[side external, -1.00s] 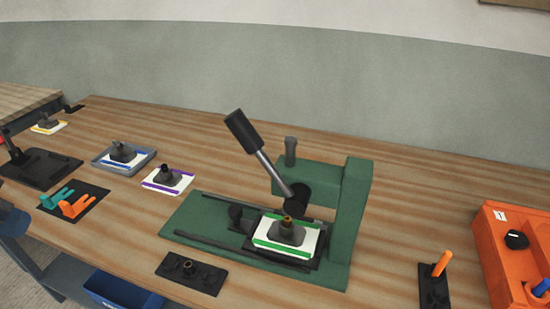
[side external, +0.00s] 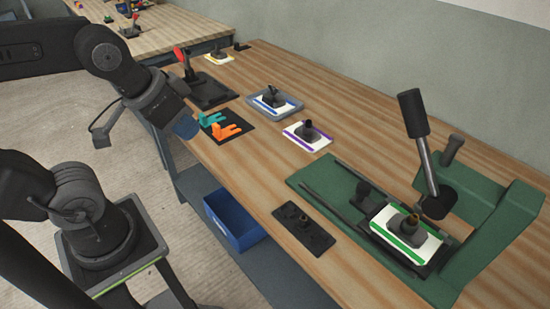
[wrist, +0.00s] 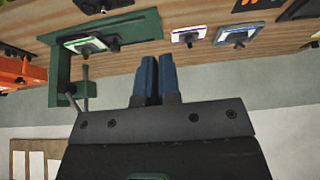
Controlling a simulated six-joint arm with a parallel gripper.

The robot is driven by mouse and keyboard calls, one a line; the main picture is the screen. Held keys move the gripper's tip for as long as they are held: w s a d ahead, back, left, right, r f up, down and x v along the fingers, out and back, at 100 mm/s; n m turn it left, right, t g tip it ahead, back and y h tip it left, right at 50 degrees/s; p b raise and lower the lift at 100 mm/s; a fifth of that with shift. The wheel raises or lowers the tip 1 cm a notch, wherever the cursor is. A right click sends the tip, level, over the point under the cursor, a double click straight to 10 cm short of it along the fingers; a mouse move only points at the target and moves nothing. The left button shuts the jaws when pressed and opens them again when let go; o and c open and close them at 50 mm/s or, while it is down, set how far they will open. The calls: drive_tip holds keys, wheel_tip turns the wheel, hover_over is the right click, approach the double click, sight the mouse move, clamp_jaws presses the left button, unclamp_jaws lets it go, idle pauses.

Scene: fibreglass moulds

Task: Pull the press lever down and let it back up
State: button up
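The press lever has a black handle (side external: 413,114) and a grey shaft (side external: 428,168). It stands raised, leaning slightly left, above the green press (side external: 505,215). The lever (wrist: 85,88) also shows at the left of the wrist view, where the scene appears upside down. A dark mould on a white, green-edged plate (side external: 383,222) sits in the press. My gripper (side external: 185,126) is far to the left of the lever, near the table's front edge, and touches nothing. Its blue fingers (wrist: 157,75) look close together with nothing visible between them; any gap is unclear.
A black plate (side external: 303,228) lies before the press. A blue bin (side external: 233,220) is below the tabletop.

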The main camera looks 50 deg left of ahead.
drive_tip(key=shift+o, duration=2.2)
drive_tip(key=shift+w+r, duration=0.15)
drive_tip(key=shift+r, duration=0.15)
drive_tip(key=o, duration=0.5)
drive_tip(key=w+d+r+m, duration=0.1)
drive_tip(key=w+r, duration=0.1)
drive_tip(key=r, duration=0.1)
drive_tip(key=w+d+r+h, duration=0.1)
drive_tip(key=w+r, duration=0.2)
drive_tip(key=w+d+r+m+g, duration=0.1)
drive_tip(key=w+r, duration=0.1)
drive_tip(key=r, duration=0.1)
drive_tip(key=shift+w+d+r+m, duration=0.1)
drive_tip(key=shift+w+r+m, duration=0.05)
drive_tip(key=shift+m, duration=0.15)
drive_tip(key=shift+o, duration=0.2)
wheel_tip(320, 180, up, 10)
drive_tip(key=m+g+h, duration=0.4)
drive_tip(key=m+g, duration=0.1)
drive_tip(key=m, duration=0.8)
hover_over(411, 102)
drive_tip(key=w+a, duration=0.2)
drive_tip(key=a, duration=0.4)
drive_tip(key=shift+s+d, duration=0.1)
drive_tip(key=shift+d, duration=0.05)
drive_tip(key=shift+a+x, duration=0.15)
drive_tip(key=shift+x, duration=3.3)
drive_tip(key=shift+a+x, duration=0.15)
drive_tip(key=shift+x, duration=3.25)
